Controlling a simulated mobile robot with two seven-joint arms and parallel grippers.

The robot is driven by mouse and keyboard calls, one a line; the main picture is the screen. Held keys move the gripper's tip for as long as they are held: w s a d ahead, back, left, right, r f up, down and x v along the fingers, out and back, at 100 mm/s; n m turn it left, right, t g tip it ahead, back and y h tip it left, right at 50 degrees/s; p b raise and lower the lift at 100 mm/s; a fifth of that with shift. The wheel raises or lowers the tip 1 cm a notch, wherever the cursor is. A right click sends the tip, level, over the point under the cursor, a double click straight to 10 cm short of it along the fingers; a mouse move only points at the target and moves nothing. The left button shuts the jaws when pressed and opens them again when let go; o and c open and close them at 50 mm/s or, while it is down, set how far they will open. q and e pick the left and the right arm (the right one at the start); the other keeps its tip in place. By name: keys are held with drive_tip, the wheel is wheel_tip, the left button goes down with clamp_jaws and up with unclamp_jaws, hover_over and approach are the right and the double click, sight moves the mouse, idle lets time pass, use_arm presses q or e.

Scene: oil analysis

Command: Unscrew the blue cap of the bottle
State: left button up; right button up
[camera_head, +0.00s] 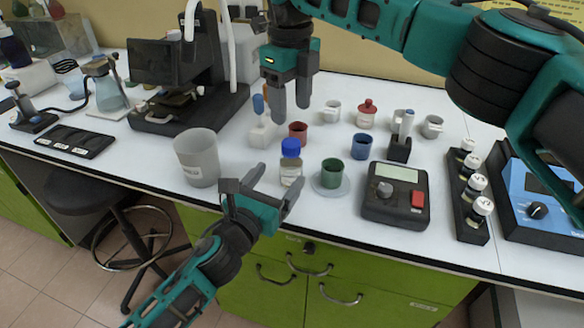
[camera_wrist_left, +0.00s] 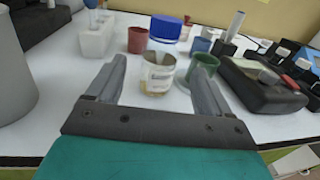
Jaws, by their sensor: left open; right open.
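A clear, labelled bottle with a blue cap (camera_head: 291,147) stands upright near the front edge of the white bench. In the left wrist view its blue cap (camera_wrist_left: 167,29) and labelled body (camera_wrist_left: 158,72) show ahead of my fingers. My left gripper (camera_head: 276,186) is open and empty, just in front of the bottle, with its fingers pointing at it. The bottle is not clearly between the fingers. My right gripper (camera_head: 290,106) is open, pointing down above the bench, behind and above the bottle, apart from the cap.
A green cup (camera_head: 331,172) on a saucer stands right of the bottle, with a red cup (camera_head: 298,132) behind and a blue cup (camera_head: 361,146) beyond. A grey beaker (camera_head: 196,158) is at left; a black meter (camera_head: 395,196) is at right.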

sight(296, 155)
use_arm(q)
drive_tip(key=x, duration=0.9)
drive_tip(key=shift+d, duration=0.1)
drive_tip(key=shift+c, duration=0.3)
